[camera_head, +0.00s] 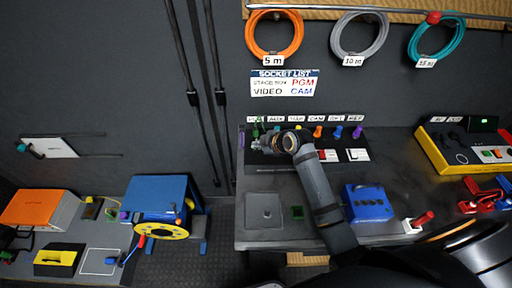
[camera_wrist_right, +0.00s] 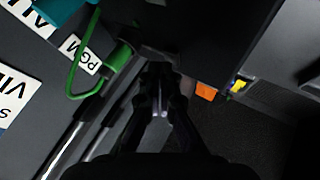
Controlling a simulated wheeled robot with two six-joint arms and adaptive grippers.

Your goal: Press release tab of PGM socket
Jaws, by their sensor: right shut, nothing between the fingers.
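In the right wrist view the PGM label (camera_wrist_right: 83,57) stands beside a green plug (camera_wrist_right: 119,58) with a green cable looping from it. The socket itself is mostly hidden behind the plug, and I cannot make out its release tab. In the head view the green plug (camera_head: 257,128) shows small at the left of the socket row. My right gripper (camera_head: 257,145) is just below and in front of the row's left end. In the wrist view its fingertips (camera_wrist_right: 161,112) are together and empty, right of and below the green plug, apart from it. My left gripper is not in view.
The socket panel (camera_head: 268,161) stands on the grey bench (camera_head: 285,185), with orange, blue and purple plugs right of my gripper. A blue box (camera_head: 368,203) and a yellow case (camera_head: 440,152) are further right. A socket list sign (camera_head: 284,83) hangs above.

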